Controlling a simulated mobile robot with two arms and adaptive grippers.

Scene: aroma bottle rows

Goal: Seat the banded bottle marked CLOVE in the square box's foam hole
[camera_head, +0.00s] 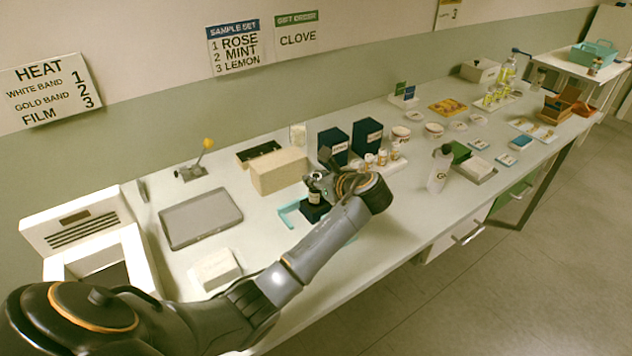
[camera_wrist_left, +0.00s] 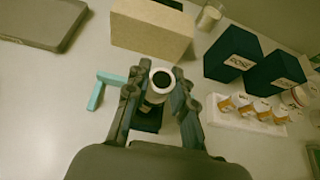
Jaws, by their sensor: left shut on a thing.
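My left gripper (camera_wrist_left: 157,95) is shut on a small bottle, whose pale rim and dark top (camera_wrist_left: 160,80) face the left wrist camera. In the head view the same gripper (camera_head: 319,187) holds the bottle (camera_head: 315,197) upright; part of a pale label shows, but I cannot read its word or see a band. A small dark blue box (camera_head: 313,213) is right below the bottle, and it shows between the fingers in the left wrist view (camera_wrist_left: 148,122). Its foam hole is hidden; I cannot tell whether the bottle's base is in it or above it. My right gripper is not in view.
A teal bracket (camera_head: 289,217) lies beside the box. A cream block (camera_head: 279,172) stands behind it. Two dark blue boxes, one marked ROSE (camera_wrist_left: 233,57), and a white rack (camera_wrist_left: 247,123) of small bottles stand to the right. A grey tray (camera_head: 200,218) lies left. A wall card reads CLOVE (camera_head: 298,37).

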